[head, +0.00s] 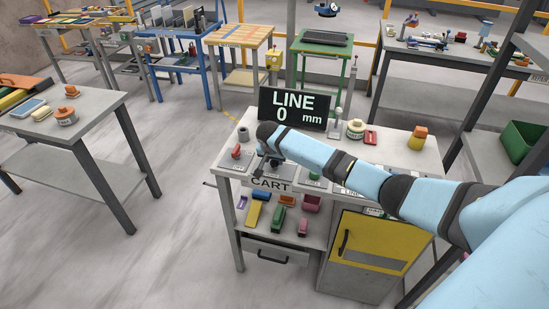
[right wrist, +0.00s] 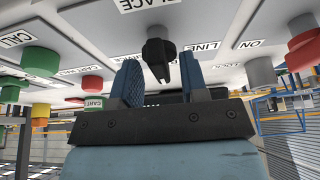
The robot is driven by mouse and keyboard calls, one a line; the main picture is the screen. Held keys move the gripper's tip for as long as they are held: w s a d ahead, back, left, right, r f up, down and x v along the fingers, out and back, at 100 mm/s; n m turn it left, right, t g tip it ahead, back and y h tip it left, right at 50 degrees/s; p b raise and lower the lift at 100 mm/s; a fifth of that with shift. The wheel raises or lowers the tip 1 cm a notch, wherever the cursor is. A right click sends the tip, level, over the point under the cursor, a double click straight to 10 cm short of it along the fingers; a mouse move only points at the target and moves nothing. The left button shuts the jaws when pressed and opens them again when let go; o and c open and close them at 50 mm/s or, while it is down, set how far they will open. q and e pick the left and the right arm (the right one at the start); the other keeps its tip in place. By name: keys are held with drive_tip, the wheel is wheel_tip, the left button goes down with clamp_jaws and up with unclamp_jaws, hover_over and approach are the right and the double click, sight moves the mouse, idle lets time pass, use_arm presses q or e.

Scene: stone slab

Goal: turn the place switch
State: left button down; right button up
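The place switch (right wrist: 158,52) is a black rotary knob on a light grey panel in the right wrist view. The label PLACE (right wrist: 150,4) is beside it, cut by the top edge. My right gripper (right wrist: 158,80) is open, its two blue fingers on either side of the knob's line. The knob shows in the gap and just beyond the tips; I cannot tell whether they touch it. In the head view my right gripper (head: 266,165) points down over the left front of the bench, and the arm largely hides the switch. My left gripper is not in view.
Red, green, grey and orange buttons flank the knob, including a red one (right wrist: 93,84) and a grey one (right wrist: 260,71). In the head view, a LINE 0 mm display (head: 294,108) stands behind the arm. A CART label (head: 270,184) is on the bench's front edge.

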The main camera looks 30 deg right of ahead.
drive_tip(key=v, duration=1.3)
drive_tip(key=shift+r+b, duration=0.4)
drive_tip(key=shift+r, duration=0.05)
